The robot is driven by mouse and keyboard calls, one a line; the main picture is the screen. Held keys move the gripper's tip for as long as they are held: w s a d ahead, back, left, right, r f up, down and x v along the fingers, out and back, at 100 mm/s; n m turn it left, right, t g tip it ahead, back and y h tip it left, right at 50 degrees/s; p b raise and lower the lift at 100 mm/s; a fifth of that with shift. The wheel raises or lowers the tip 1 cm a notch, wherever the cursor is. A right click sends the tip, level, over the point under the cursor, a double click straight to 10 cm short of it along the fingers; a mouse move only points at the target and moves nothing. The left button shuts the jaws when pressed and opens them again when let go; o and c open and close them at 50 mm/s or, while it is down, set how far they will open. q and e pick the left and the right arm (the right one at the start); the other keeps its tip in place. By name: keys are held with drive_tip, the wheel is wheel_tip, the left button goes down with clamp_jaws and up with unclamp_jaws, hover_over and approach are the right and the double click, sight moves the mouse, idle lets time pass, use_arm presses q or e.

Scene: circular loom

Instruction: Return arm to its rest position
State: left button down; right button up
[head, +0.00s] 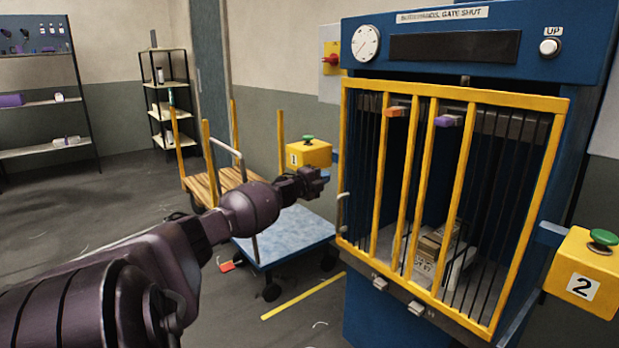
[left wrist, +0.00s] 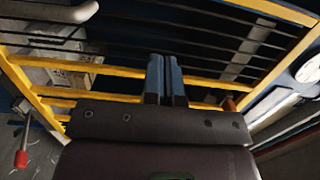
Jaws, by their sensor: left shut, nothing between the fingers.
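My left arm (head: 250,208) reaches in from the left in the head view. Its gripper (head: 318,182) is in front of the left side of the yellow barred gate (head: 455,95), below the yellow box marked 1 (head: 310,154). In the left wrist view the two gripper fingers (left wrist: 166,80) lie side by side, shut and empty, with the gate's yellow bars (left wrist: 105,68) behind them. The gate is down across the blue machine (head: 595,50). My right gripper is in neither view.
A yellow box marked 2 (head: 585,270) with a green button stands at the right. A cart with a blue deck (head: 285,240) is just below my left gripper. Shelves (head: 40,103) stand at the far left. Grey floor (head: 100,215) is open between them and the cart.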

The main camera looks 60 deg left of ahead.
use_arm(q)
drive_tip(key=v, duration=0.1)
drive_tip(key=p+v, duration=0.1)
drive_tip(key=v, duration=0.1)
drive_tip(key=shift+s+a+f, duration=0.1)
drive_tip(key=shift+s+a, duration=0.05)
drive_tip(key=shift+s, duration=0.25)
